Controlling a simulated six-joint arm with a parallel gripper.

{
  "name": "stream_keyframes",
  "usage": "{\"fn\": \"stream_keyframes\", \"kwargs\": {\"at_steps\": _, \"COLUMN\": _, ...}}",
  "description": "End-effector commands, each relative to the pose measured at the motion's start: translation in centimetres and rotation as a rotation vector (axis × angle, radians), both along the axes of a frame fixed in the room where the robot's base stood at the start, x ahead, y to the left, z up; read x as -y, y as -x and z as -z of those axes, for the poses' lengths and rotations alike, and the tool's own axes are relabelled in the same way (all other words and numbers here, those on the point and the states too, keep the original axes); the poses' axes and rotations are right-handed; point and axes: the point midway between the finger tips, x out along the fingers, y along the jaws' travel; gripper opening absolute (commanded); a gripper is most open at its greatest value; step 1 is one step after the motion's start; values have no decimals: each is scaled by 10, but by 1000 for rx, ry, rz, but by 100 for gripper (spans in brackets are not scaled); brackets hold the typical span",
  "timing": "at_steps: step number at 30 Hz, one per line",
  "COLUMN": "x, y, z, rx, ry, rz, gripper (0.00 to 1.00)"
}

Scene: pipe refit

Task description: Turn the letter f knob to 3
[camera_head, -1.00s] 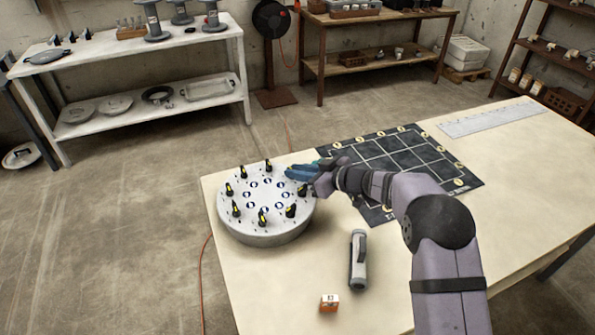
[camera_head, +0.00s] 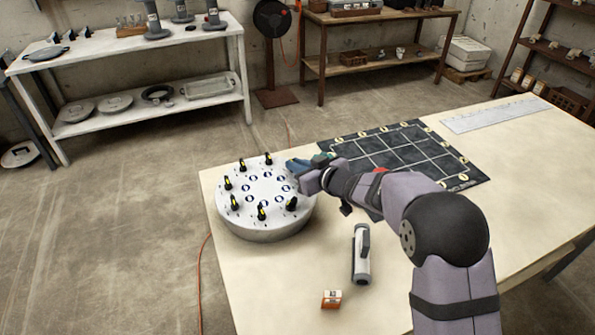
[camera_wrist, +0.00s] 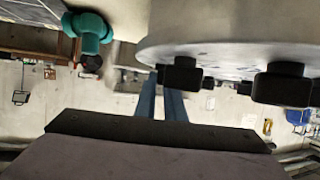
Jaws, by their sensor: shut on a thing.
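A round grey drum (camera_head: 262,228) on the table carries a ring of black knobs with yellow marks, one of them the front knob (camera_head: 261,213). The letters are too small to read, so I cannot tell which is f. My gripper (camera_head: 297,168) is at the drum's right side, shut on a knob that its own fingers hide. In the wrist view its blue fingers (camera_wrist: 160,100) are close together beside the drum (camera_wrist: 210,40), with black knobs (camera_wrist: 180,74) to their right. The held knob's setting is not visible.
A grey cylindrical tool (camera_head: 361,255) and a small orange-white box (camera_head: 331,299) lie on the table in front. A dark grid mat (camera_head: 405,152) and a pale ruler (camera_head: 495,116) lie behind my arm. A teal part (camera_wrist: 88,30) stands near the mat.

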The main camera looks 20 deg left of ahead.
Motion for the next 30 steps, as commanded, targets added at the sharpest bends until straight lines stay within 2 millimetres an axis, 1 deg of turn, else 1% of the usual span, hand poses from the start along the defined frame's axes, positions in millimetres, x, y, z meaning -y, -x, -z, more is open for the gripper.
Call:
{"fn": "stream_keyframes", "kwargs": {"at_steps": 1, "x": -1, "y": 2, "z": 8, "rx": -1, "ry": 2, "rz": 21, "gripper": 0}}
{"fn": "stream_keyframes", "kwargs": {"at_steps": 15, "x": -2, "y": 4, "z": 8, "rx": -3, "ry": 5, "rz": 194, "gripper": 0}}
{"fn": "stream_keyframes", "kwargs": {"at_steps": 30, "x": -2, "y": 5, "z": 4, "rx": -6, "ry": 8, "rz": 233, "gripper": 0}}
